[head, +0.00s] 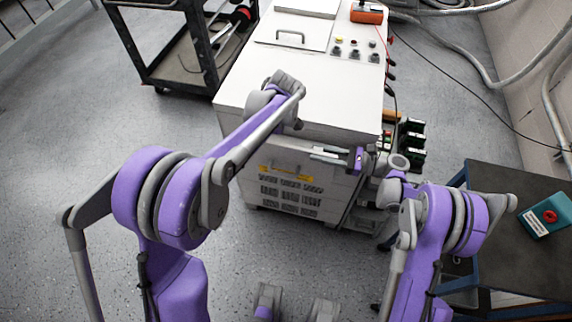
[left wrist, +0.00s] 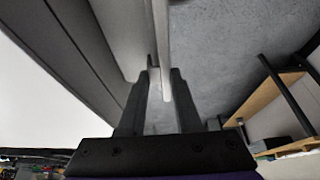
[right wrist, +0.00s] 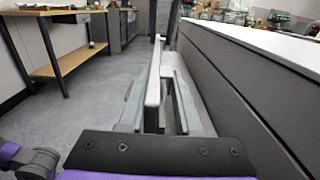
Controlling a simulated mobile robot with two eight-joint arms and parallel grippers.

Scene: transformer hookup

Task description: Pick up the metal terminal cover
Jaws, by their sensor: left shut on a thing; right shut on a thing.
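The metal terminal cover shows edge-on as a pale thin plate in the left wrist view (left wrist: 162,30) and the right wrist view (right wrist: 154,85). In the head view, the light vented panel with a yellow label (head: 290,190) at the cabinet's front appears to be this cover. My left gripper (left wrist: 158,85) is shut on one side of the plate; in the head view my arm hides its fingers. My right gripper (head: 325,154) is shut on the plate's right side, its fingers pointing left. The plate stands upright, close to the cabinet; contact with it cannot be told.
The white transformer cabinet (head: 250,85) stands ahead, with an orange meter (head: 367,13) on top. A black cart (head: 165,70) is at the back left. A dark table (head: 490,225) with a teal box (head: 546,215) is at the right. Floor at the left is clear.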

